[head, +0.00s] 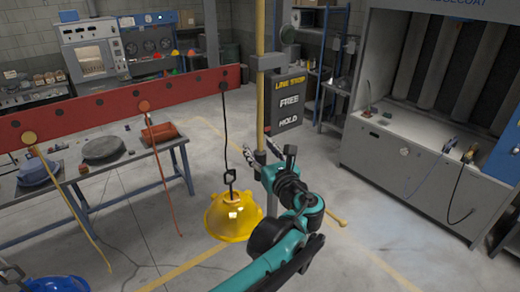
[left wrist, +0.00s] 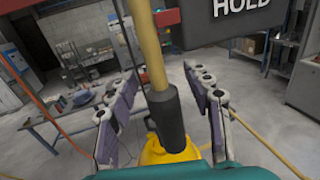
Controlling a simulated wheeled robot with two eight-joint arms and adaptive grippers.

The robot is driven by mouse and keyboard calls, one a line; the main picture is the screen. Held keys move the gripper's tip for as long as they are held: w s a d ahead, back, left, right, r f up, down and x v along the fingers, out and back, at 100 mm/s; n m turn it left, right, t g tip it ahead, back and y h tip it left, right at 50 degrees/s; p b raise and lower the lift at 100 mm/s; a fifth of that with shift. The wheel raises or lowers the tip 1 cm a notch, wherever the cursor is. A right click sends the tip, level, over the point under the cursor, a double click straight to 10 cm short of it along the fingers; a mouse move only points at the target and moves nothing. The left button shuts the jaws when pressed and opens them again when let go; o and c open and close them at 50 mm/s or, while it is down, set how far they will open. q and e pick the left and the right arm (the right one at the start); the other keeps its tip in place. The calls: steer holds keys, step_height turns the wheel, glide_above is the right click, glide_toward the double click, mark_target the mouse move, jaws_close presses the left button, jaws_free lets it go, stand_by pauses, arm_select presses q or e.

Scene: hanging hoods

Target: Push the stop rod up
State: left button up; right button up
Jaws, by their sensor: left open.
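The stop rod (head: 260,75) is a yellow upright rod running through a grey bracket on a post, beside a dark sign (head: 290,102) reading LINE STOP, FREE and HOLD. In the left wrist view the rod (left wrist: 147,45) ends in a dark sleeve (left wrist: 165,115). My left gripper (head: 262,158) is open at the rod's lower end. In the left wrist view its fingers (left wrist: 162,118) stand apart on both sides of the sleeve, with gaps visible; I see no grip on it. My right gripper is not in view.
A yellow hood (head: 234,215) hangs by a black cord from the red rail (head: 130,103), close left of my left arm. A worktable (head: 105,175) stands at left, a grey spray booth (head: 400,150) at right. Open floor lies between.

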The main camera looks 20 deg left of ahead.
arm_select(q)
steer(key=v, duration=1.2)
